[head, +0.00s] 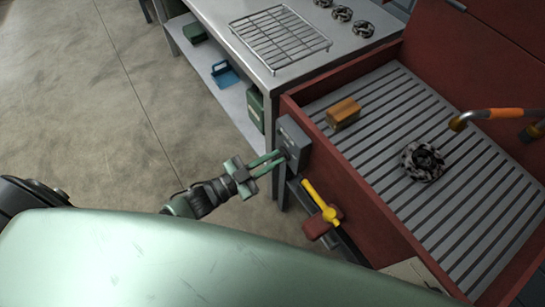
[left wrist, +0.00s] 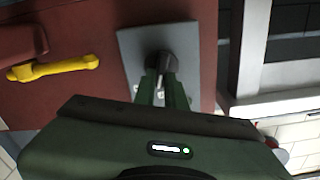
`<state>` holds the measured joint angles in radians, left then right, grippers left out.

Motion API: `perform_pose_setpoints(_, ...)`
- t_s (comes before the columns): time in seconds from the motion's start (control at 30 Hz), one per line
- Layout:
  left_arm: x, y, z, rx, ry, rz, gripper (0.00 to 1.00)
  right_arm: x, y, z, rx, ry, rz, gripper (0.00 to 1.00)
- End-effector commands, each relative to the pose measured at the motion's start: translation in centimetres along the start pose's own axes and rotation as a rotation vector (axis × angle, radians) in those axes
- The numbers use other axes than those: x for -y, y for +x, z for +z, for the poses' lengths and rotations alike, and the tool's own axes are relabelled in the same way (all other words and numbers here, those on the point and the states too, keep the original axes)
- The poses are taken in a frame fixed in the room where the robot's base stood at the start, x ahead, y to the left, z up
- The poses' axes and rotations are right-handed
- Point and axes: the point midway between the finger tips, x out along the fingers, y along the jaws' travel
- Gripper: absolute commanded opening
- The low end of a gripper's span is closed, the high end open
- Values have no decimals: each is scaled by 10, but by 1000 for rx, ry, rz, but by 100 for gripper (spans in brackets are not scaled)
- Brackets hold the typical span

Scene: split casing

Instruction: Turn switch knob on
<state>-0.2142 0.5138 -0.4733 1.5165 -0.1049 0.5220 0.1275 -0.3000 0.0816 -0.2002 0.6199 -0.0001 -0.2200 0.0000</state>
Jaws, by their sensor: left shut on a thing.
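A grey switch box (head: 294,143) is mounted on the outer side of a dark red casing (head: 360,190). In the left wrist view the box shows as a grey plate (left wrist: 133,52) with a dark round knob (left wrist: 161,66) on it. My left gripper (head: 284,157) reaches the box from the left, and its green fingers (left wrist: 161,88) are shut on the knob. The fingers hide part of the knob, and I cannot tell its setting. My right gripper is not in view.
A yellow lever (head: 320,201) sticks out on the casing below the switch box, close to my left gripper; it also shows in the left wrist view (left wrist: 52,67). A wooden block (head: 343,113) and a dark gear-like part (head: 422,162) lie on the slatted bed. A metal table with a wire rack (head: 279,37) stands behind.

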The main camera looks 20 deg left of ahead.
Motion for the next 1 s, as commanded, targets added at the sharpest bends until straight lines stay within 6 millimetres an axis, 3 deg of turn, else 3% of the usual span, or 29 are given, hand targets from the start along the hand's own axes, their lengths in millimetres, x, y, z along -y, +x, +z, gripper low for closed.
perform_pose_setpoints(0.6,-6,0,2,0,550,-1,0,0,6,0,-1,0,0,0)
perform_pose_setpoints(1.0,-8,0,4,0,734,0,0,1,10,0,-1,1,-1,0)
